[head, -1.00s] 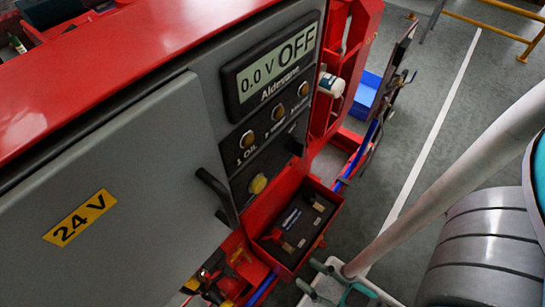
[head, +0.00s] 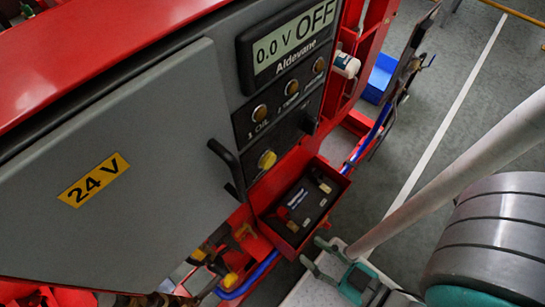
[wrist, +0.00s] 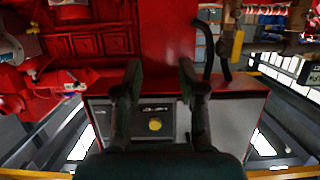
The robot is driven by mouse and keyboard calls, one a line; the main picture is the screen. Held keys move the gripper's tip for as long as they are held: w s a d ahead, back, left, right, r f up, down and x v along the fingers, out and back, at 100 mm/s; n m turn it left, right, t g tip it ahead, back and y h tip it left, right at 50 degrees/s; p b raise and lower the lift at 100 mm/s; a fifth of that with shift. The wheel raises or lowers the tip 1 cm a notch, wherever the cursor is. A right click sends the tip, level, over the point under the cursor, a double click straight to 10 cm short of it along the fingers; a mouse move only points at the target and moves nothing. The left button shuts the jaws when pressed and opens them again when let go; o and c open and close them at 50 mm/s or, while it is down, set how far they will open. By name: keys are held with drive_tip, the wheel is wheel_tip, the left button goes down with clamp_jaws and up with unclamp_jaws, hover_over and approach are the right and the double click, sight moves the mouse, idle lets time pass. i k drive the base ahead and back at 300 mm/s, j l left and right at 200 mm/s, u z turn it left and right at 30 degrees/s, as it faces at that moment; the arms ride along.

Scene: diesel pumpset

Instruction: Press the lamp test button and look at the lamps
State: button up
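The grey panel (head: 240,100) carries a yellow round button (head: 267,160) low down; I cannot read its label, and it also shows in the wrist view (wrist: 155,125). My gripper (head: 314,250) is open and empty, down and right of the button and apart from the panel. In the wrist view its two fingers (wrist: 160,72) stand wide apart, and the button shows between them.
A black handle (head: 227,168) sticks out left of the button, beside the 24 V door (head: 110,190). A black knob (head: 308,122) sits right of it. Open floor (head: 425,125) is to the right.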

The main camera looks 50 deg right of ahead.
sight(270, 158)
drive_tip(key=k+j, duration=0.1)
drive_tip(key=j, duration=0.2)
drive_tip(key=k+j, duration=0.1)
drive_tip(key=j, duration=0.2)
drive_tip(key=k+j, duration=0.1)
drive_tip(key=j, duration=0.15)
drive_tip(key=k+j, duration=0.15)
drive_tip(key=k, duration=0.2)
drive_tip(key=k+j, duration=0.2)
drive_tip(key=k, duration=0.15)
drive_tip(key=z, duration=0.05)
